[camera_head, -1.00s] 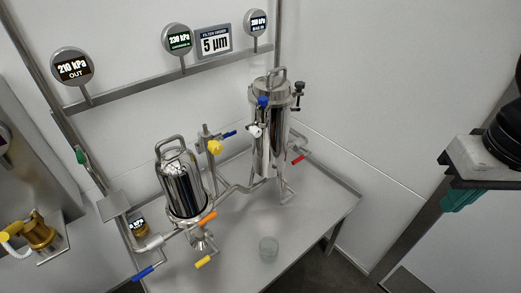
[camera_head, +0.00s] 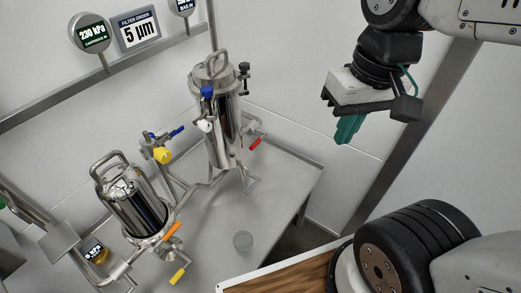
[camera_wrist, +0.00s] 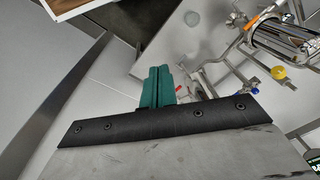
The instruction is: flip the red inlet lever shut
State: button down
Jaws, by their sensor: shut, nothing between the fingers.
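The red inlet lever (camera_head: 255,144) sits on a pipe fitting at the right side of the tall steel filter vessel (camera_head: 217,115). It slants down to the left in the head view. In the wrist view a small bit of red (camera_wrist: 182,89) shows just right of the fingers. My gripper (camera_head: 347,129) is shut and empty, with green fingers pointing down. In the head view it is up and right of the red lever, apart from it. The fingers (camera_wrist: 157,86) also show in the wrist view and hide part of the scene behind them.
A shorter steel vessel (camera_head: 130,200) stands left on the bench, with orange (camera_head: 172,232) and yellow (camera_head: 178,275) handles below. A clear cup (camera_head: 243,241) stands on the grey bench (camera_head: 285,185). A wooden surface (camera_head: 290,277) is at the front. Blue handles are near the tall vessel.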

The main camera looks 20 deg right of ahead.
jog(key=w+a+f+m+g+y, duration=0.2)
jog(key=w+a+f+m+y, duration=0.35)
jog(key=w+a+y, duration=0.35)
jog(key=w+f+m+t+y, duration=0.3)
jog(key=w+f+m, duration=0.5)
jog(key=w, duration=0.5)
jog(key=w+d+f+m+t+h, duration=0.2)
jog(key=d+f+m, duration=0.2)
jog(key=f, duration=0.5)
jog(key=w+d+f+m+t+h, duration=0.2)
jog(key=f+m, duration=0.4)
jog(key=f, duration=0.3)
jog(key=w+d+f+m+t+h, duration=0.1)
jog(key=w+d+f+m+t, duration=0.2)
jog(key=f, duration=0.6)
jog(key=d+m, duration=0.2)
jog(key=d, duration=0.1)
jog(key=shift+d+f+t+h, duration=0.15)
jog(key=shift+f+t+h, duration=0.05)
jog(key=shift+t+h, duration=0.2)
jog(key=shift+w, duration=0.1)
jog(key=x, duration=1)
jog(key=shift+w+a+r, duration=0.15)
jog(key=shift+r, duration=0.85)
jog(key=shift+w+a+r, duration=0.1)
jog(key=shift+w+r, duration=0.05)
jog(key=shift+r, duration=0.9)
